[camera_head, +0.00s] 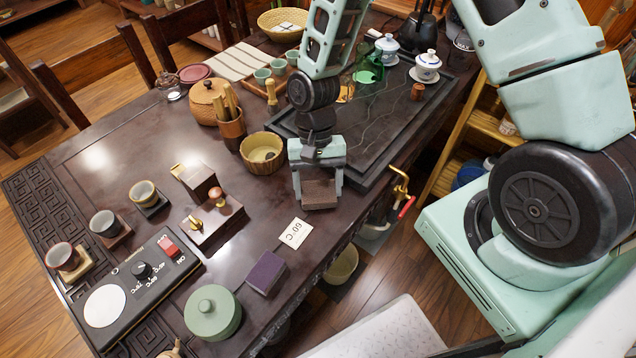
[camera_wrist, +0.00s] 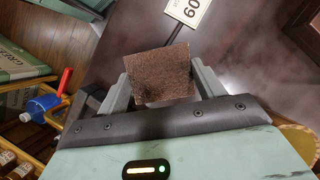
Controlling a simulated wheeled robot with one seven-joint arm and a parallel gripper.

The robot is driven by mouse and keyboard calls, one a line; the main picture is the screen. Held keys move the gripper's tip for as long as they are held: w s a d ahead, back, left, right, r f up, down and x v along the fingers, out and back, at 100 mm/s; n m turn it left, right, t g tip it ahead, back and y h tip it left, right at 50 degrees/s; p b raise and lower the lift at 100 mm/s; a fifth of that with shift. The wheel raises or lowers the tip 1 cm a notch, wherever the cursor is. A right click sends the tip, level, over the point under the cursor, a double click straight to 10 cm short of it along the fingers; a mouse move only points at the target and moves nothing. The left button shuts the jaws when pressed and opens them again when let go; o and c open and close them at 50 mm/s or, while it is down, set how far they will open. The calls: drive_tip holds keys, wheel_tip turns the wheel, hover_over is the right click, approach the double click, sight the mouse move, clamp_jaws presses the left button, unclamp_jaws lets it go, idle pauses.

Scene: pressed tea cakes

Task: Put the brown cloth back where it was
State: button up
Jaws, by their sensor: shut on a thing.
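The brown cloth (camera_head: 319,194) is a folded, block-like piece between the fingers of my gripper (camera_head: 318,184) in the head view. In the wrist view the cloth (camera_wrist: 158,74) sits between the two grey fingers of my gripper (camera_wrist: 160,84), which are shut on it. The gripper points down over the front part of the dark table (camera_head: 110,160), left of the black tea tray. I cannot tell whether the cloth touches the table top.
A white "60°C" card (camera_head: 295,233) and a purple block (camera_head: 265,272) lie toward the front edge. A red-handled tap (camera_head: 405,206) sticks out from the table edge.

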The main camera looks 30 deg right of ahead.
drive_tip(key=shift+f, duration=0.2)
drive_tip(key=o, duration=0.9)
drive_tip(key=shift+r, duration=0.1)
drive_tip(key=shift+o, duration=0.2)
drive_tip(key=v, duration=1.1)
drive_tip(key=s+a+r+n+t, duration=0.2)
drive_tip(key=s+a+r+n, duration=0.2)
drive_tip(key=s+r+n, duration=0.2)
drive_tip(key=s+a+r+n+t+h, duration=0.1)
drive_tip(key=s+a+r+n, duration=0.3)
drive_tip(key=s, duration=0.7)
wheel_tip(320, 180, up, 3)
drive_tip(key=shift+s+r+n+t, duration=0.1)
drive_tip(key=shift+s+n+t, duration=0.1)
drive_tip(key=shift+n+t, duration=0.6)
